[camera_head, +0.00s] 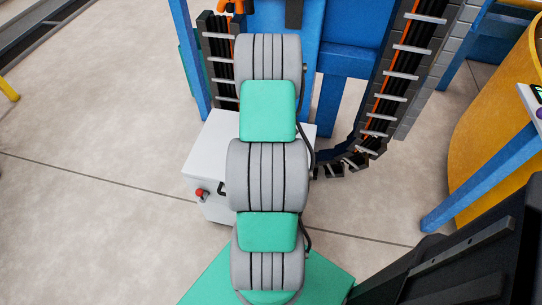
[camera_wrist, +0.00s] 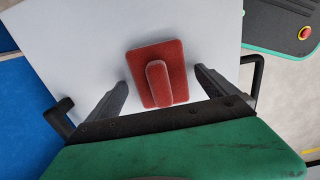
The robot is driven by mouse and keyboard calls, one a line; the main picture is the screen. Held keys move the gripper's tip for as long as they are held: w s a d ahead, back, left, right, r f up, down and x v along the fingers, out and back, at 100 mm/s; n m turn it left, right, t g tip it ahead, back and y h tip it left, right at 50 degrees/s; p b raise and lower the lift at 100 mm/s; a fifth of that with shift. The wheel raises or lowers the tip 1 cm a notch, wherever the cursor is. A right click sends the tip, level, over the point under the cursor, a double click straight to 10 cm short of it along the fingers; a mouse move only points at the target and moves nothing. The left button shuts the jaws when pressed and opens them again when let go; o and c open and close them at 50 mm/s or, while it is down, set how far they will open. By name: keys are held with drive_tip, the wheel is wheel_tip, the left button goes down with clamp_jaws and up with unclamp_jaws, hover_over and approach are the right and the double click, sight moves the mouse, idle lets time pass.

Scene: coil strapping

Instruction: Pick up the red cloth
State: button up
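The red cloth (camera_wrist: 142,62) shows in the wrist view as a square red piece with a raised, rounded ridge along its middle. It lies on a white surface (camera_wrist: 85,35) that has a black handle at each side. My gripper (camera_wrist: 160,77) is open, with one dark finger to the left of the cloth and the other to its right. Gaps show between the fingers and the cloth in the picture, and nothing is held. I cannot tell the height of the fingertips above the surface. The head view shows neither the cloth nor the gripper.
In the wrist view, a dark panel with a green edge and a red button (camera_wrist: 304,33) is at the upper right. In the head view, a blue frame (camera_head: 345,62) stands behind my arm and a yellow rounded body (camera_head: 500,95) at the right. Open floor (camera_head: 100,120) lies left.

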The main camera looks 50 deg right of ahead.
drive_tip(key=c, duration=1.3)
drive_tip(key=shift+c, duration=0.3)
drive_tip(key=shift+r, duration=0.65)
drive_tip(key=s+a+r+p, duration=0.1)
drive_tip(key=s+r+p, duration=0.1)
drive_tip(key=s+r, duration=0.9)
drive_tip(key=s, duration=0.3)
drive_tip(key=shift+a+r+p, duration=0.35)
